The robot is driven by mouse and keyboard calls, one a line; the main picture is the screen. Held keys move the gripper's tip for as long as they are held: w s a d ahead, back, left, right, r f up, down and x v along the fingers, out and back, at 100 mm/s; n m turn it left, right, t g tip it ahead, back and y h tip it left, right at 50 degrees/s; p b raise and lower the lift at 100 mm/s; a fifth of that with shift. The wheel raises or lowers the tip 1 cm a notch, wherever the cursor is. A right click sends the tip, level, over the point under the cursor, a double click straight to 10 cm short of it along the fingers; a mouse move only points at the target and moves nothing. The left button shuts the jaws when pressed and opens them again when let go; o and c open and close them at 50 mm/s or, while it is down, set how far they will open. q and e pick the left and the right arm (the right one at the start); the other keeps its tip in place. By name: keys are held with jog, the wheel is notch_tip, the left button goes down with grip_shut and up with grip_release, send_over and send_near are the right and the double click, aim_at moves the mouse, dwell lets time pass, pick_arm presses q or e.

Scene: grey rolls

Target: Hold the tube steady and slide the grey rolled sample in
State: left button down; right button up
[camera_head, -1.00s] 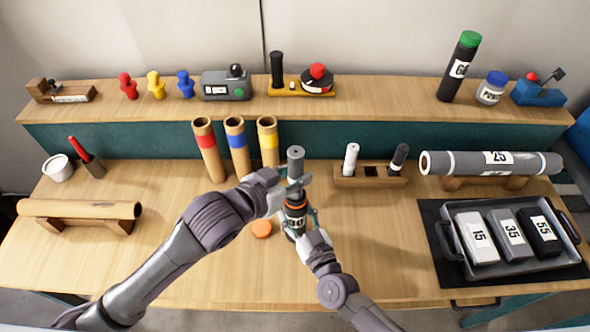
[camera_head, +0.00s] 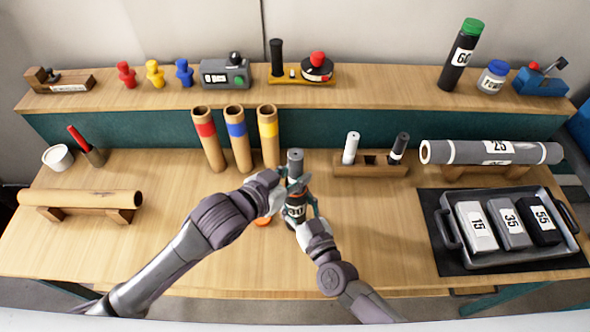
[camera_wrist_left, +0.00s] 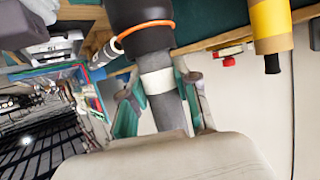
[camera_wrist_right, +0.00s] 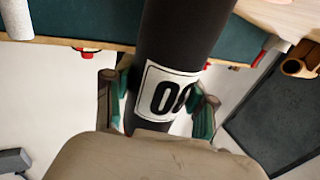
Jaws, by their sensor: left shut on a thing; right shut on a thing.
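The grey rolled sample (camera_head: 295,161) stands upright, with a white band (camera_wrist_left: 157,80) near its lower end in the left wrist view. My left gripper (camera_head: 291,184) is shut on it. The black tube (camera_head: 293,209), with an orange ring and a white label, stands upright directly below it. The tube's label reads 0 and a partly hidden character in the right wrist view (camera_wrist_right: 172,95). My right gripper (camera_head: 303,222) is shut around the tube. In the left wrist view the roll's end is at the tube's mouth (camera_wrist_left: 143,40); how deep it sits is hidden.
An orange cap (camera_head: 262,222) lies just left of the tube, partly behind my left arm. Three banded cardboard tubes (camera_head: 238,145) stand behind. A wooden holder (camera_head: 370,171) and a tray (camera_head: 447,222) of labelled blocks are to the right.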

pick_arm(q)
jog(key=shift+f, duration=0.4)
jog(key=c, duration=0.8)
grip_release()
jog(key=shift+o, duration=0.2)
jog(key=v, duration=1.2)
jog(key=shift+s, duration=0.1)
pick_arm(e)
jog(key=o, duration=1.3)
